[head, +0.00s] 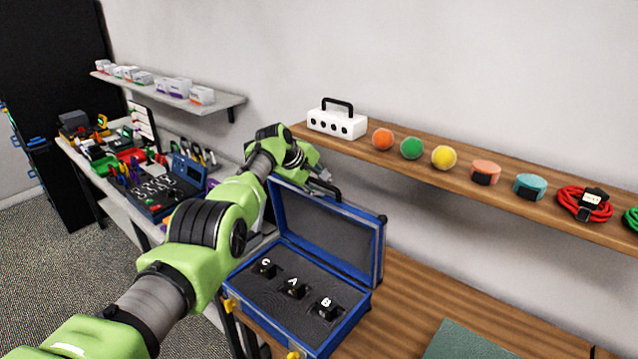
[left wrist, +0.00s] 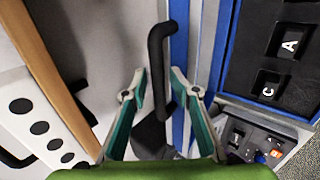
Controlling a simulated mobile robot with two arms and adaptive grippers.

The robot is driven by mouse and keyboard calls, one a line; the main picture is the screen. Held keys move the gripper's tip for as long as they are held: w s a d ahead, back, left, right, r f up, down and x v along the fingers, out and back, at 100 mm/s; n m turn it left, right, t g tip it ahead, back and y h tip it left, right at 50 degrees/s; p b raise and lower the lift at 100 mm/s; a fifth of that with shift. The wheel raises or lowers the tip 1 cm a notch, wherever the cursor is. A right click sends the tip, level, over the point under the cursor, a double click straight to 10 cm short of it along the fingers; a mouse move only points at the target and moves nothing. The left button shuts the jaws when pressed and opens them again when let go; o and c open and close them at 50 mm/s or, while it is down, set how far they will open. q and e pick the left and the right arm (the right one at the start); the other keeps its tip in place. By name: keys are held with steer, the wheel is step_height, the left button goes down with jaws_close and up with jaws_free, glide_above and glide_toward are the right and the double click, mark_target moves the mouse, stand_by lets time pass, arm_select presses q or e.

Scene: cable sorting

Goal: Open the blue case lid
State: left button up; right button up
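The blue case (head: 352,316) sits on the wooden table with its lid (head: 335,232) raised and leaning back toward the wall. Its grey foam interior holds black pieces marked C, A and B. The black lid handle (head: 322,188) is at the lid's top edge. My left gripper (head: 318,174) is at that edge, beside the handle. In the left wrist view, its fingers (left wrist: 157,80) are apart, with the handle (left wrist: 157,50) showing between them; I cannot tell if they touch it. My right gripper is not in view.
A wooden shelf (head: 415,178) above the table carries a white box (head: 337,123), coloured balls and coiled cables. A cluttered workbench stands at left under a grey shelf (head: 215,104). A green mat (head: 465,342) lies right of the case, with bare table between.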

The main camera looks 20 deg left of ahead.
arm_select(q)
steer(key=shift+s+a+r, duration=0.2)
steer(key=shift+s+r, duration=0.05)
steer(key=shift+r, duration=0.15)
steer(key=v, duration=1.1)
steer(key=shift+d, duration=0.1)
